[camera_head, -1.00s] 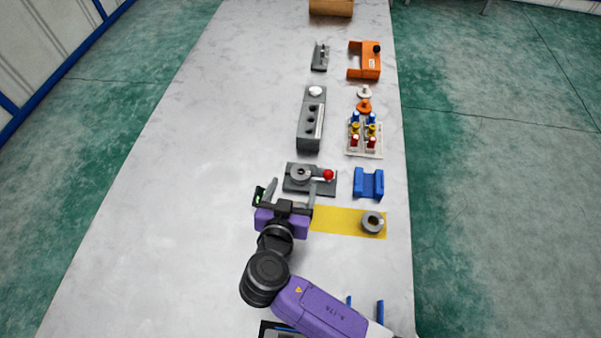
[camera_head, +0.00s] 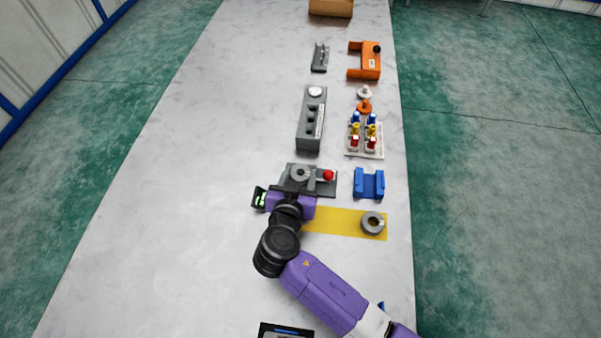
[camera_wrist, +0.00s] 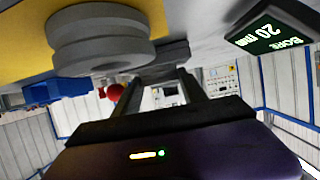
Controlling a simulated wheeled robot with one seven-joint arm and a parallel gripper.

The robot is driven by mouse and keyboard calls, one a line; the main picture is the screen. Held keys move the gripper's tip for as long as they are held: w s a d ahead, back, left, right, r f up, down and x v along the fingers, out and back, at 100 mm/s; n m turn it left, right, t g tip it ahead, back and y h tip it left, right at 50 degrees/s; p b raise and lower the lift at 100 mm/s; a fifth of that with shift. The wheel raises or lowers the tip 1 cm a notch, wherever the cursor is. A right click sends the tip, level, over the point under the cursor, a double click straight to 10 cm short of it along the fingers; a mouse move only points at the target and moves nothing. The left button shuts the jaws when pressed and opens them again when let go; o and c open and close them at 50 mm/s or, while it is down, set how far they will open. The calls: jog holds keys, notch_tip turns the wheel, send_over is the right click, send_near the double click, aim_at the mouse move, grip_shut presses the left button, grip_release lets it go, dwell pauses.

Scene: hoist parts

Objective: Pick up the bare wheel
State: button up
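One wheel (camera_head: 372,223) lies on the right end of the yellow mat. I cannot tell for certain which is the bare wheel. My gripper (camera_wrist: 160,82) is open, its two fingers apart with empty space between them. In the head view it is just in front of the fixture, its fingertips hidden. The upside-down wrist view shows a grey grooved wheel (camera_wrist: 100,40) close by, beside the fingers.
A small display (camera_head: 260,198) stands left of my gripper; it reads "BORE 20 mm" in the wrist view (camera_wrist: 272,28). A blue block (camera_head: 369,184) is right of the fixture. The table's left side is clear.

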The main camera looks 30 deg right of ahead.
aim_at(300, 177)
grip_shut()
jog(key=shift+r, duration=0.1)
notch_tip(300, 177, up, 20)
jog(key=shift+b, duration=0.4)
